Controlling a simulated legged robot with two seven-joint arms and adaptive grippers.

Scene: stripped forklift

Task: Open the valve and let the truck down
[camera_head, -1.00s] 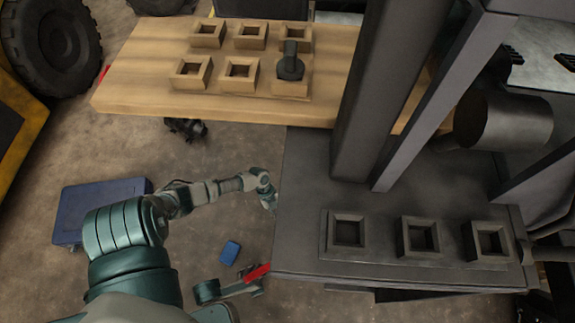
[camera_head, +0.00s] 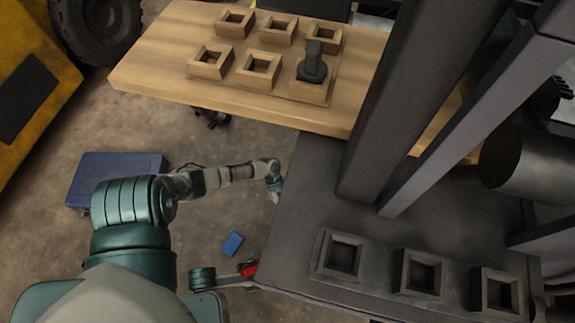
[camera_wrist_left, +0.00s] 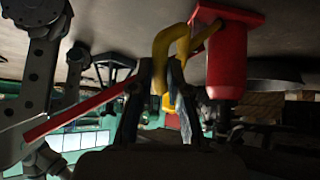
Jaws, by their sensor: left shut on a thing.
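A red cylinder (camera_wrist_left: 227,60) with a red flange hangs from a grey surface in the left wrist view. A bent yellow handle (camera_wrist_left: 170,42), likely the valve's lever, curves beside it on the left. My left gripper (camera_wrist_left: 164,95) is shut on the yellow handle, whose lower part shows between the dark fingers. In the head view my left arm reaches right to the side of the dark grey truck body (camera_head: 300,235); the wrist shows at its edge and the fingers are hidden. My right gripper is not in view.
A wooden table (camera_head: 150,75) with square holders stands behind; one holder carries a dark fitting (camera_head: 312,65). Grey posts (camera_head: 420,90) rise from the truck. A blue case (camera_head: 85,175) and a small blue box (camera_head: 232,243) lie on the floor. A red bar (camera_wrist_left: 80,113) crosses the left wrist view.

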